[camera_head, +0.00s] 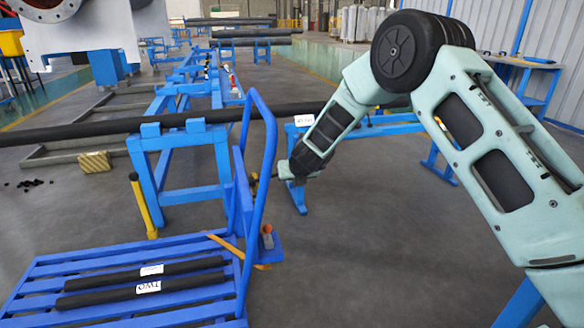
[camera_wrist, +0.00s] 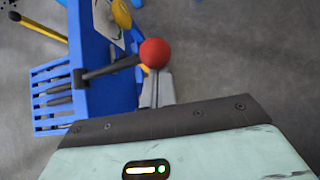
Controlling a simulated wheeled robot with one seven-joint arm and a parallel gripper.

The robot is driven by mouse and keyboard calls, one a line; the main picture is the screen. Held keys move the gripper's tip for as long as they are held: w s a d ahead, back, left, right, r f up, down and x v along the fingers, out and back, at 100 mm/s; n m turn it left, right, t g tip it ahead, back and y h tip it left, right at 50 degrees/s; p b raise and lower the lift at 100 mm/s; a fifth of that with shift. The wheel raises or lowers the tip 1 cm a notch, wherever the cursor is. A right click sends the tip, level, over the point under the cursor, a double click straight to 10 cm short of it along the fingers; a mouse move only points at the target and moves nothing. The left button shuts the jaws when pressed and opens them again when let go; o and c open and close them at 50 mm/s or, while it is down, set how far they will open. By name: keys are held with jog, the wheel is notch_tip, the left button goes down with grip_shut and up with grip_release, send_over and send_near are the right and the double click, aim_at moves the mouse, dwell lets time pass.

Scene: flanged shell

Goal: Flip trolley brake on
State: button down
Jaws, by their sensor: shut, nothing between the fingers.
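The blue trolley (camera_head: 262,150) stands at the lower left, with a tall looped handle and a slatted deck. In the wrist view its blue panel (camera_wrist: 110,85) carries a dark lever (camera_wrist: 110,68) with a red ball knob (camera_wrist: 154,53). The lever reaches to the right across the panel. My gripper (camera_head: 285,171) is beside the trolley's handle. In the wrist view my gripper (camera_wrist: 156,88) is shut and empty, its grey fingertips right at the red knob. I cannot tell whether they touch it. The lever is not clear in the head view.
Two dark labelled rods (camera_head: 150,280) lie on the trolley deck. A yellow post (camera_head: 142,205) stands behind the deck. A long dark pipe (camera_head: 80,132) rests on a blue stand (camera_head: 163,145) behind the trolley. The grey floor right of the trolley is clear.

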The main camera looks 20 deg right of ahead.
jog(key=shift+h, duration=0.4)
jog(key=shift+a+r+p, duration=0.3)
jog(key=shift+r+p, duration=0.7)
jog(key=shift+p, duration=0.15)
jog(key=shift+a+r+p, duration=0.25)
jog(key=shift+r+p, duration=0.7)
jog(key=shift+p, duration=0.2)
jog(key=shift+f, duration=0.1)
